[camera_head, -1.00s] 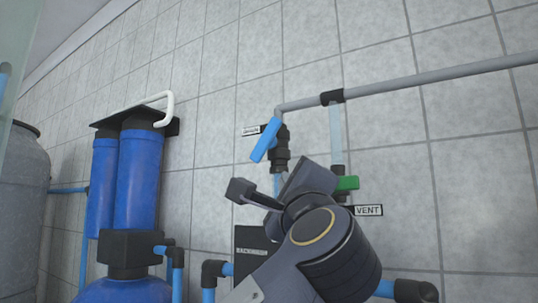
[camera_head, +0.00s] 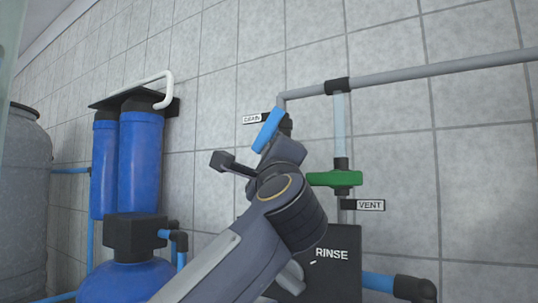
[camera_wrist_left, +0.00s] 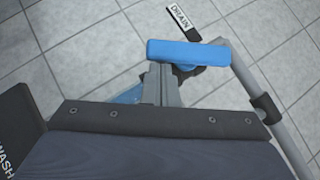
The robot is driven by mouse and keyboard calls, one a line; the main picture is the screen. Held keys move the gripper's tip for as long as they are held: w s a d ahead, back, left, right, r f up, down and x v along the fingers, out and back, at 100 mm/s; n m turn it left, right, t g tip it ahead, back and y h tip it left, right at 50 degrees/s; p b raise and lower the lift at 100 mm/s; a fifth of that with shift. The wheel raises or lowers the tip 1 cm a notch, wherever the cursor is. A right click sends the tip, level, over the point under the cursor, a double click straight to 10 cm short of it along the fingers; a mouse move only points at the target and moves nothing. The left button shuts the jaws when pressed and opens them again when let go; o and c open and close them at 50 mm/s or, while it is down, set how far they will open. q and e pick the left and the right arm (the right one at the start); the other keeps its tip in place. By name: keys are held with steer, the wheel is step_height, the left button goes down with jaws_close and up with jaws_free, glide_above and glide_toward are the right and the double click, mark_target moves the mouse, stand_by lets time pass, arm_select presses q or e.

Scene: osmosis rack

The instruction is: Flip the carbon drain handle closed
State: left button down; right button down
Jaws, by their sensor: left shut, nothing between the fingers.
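The drain handle (camera_head: 268,130) is a blue lever, tilted, beside a white DRAIN label (camera_head: 258,119) on the tiled wall. It also shows in the left wrist view (camera_wrist_left: 188,53) as a blue bar just past my fingertips. My left gripper (camera_wrist_left: 161,68) is shut and empty, with its fingertips right at the near edge of the handle; I cannot tell if they touch. In the head view my left arm comes up from below, and its wrist hides the fingers and most of the drain valve body. My right gripper is not in view.
A green vent handle (camera_head: 334,179) with a VENT label (camera_head: 370,205) is close to the right of my wrist. A grey pipe (camera_head: 430,72) runs above. A RINSE panel (camera_head: 338,270) is below. Blue filter housings (camera_head: 139,160) and a grey tank (camera_head: 25,200) stand left.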

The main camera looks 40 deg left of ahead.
mark_target(251, 147)
arm_select(q)
steer(key=m+t+b, duration=0.1)
steer(key=m+b, duration=0.1)
steer(key=a+m+t+h+b, duration=0.1)
steer(key=m+t+b, duration=0.1)
steer(key=a+m+t+h+b, duration=0.1)
steer(key=m+t+b, duration=0.1)
steer(key=m+b, duration=0.1)
steer(key=shift+s+a+f, duration=0.15)
steer(key=shift+a+f, duration=0.05)
steer(key=shift+f, duration=0.15)
steer(key=m+t+h, duration=0.1)
steer(key=m, duration=0.1)
steer(key=m+t+h, duration=0.1)
steer(key=shift+a+r+m+b, duration=0.2)
steer(key=shift+a+m+b, duration=0.1)
steer(key=shift+a+m, duration=0.1)
steer(key=shift+a+r+m+t+h, duration=0.15)
steer(key=shift+m+t+h, duration=0.25)
steer(key=shift+h, duration=0.1)
steer(key=shift+s+a+r, duration=0.1)
steer(key=shift+a+r, duration=0.25)
steer(key=shift+a, duration=0.1)
steer(key=shift+a+r+p, duration=0.15)
steer(key=shift+a+p, duration=0.1)
steer(key=shift+p, duration=0.05)
